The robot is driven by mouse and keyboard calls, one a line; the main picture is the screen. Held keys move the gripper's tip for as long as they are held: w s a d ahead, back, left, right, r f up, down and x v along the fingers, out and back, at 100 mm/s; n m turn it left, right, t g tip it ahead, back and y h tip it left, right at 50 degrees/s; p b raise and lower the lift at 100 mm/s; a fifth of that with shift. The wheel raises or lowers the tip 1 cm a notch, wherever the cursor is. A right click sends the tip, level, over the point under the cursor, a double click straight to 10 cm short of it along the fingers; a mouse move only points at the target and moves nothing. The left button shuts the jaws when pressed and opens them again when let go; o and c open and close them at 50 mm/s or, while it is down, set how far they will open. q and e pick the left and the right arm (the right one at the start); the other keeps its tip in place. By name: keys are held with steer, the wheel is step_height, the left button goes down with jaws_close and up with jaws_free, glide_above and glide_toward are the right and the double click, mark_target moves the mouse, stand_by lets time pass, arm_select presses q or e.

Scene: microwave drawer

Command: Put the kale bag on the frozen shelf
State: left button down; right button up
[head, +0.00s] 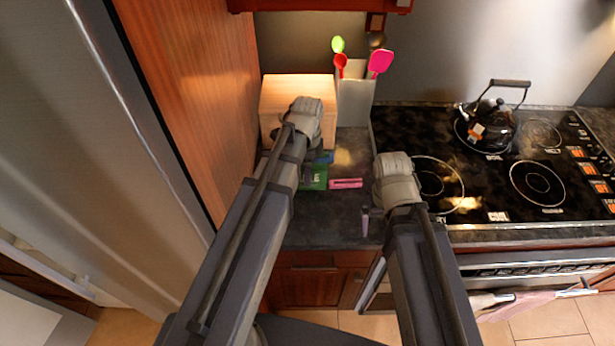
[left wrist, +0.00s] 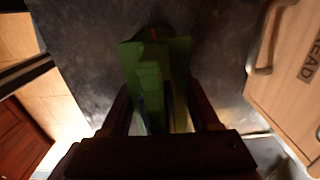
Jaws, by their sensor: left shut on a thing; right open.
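A green packet (head: 315,178), taken to be the kale bag, is below the end of my left arm in the head view, over the dark counter. It also fills the middle of the left wrist view (left wrist: 155,70). My left gripper (left wrist: 160,100) is shut on it, with one finger on each side. The arm hides part of the bag in the head view. My right gripper (head: 354,202) is open and empty over the counter, to the right of the bag. The frozen shelf is not seen in either view.
A wooden bread box (head: 298,92) stands at the back of the counter (head: 318,234), beside a utensil holder (head: 355,99). A black kettle (head: 487,125) sits on the stove (head: 480,190) at the right. A tall wood panel (head: 190,85) and a grey metal door (head: 75,130) stand at the left.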

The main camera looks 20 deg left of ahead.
arm_select(q)
steer(key=shift+f, duration=0.6)
steer(key=shift+r, duration=0.15)
steer(key=c, duration=0.6)
jaws_free()
steer(key=shift+f, duration=0.2)
steer(key=o, duration=0.5)
steer(key=shift+r, duration=0.1)
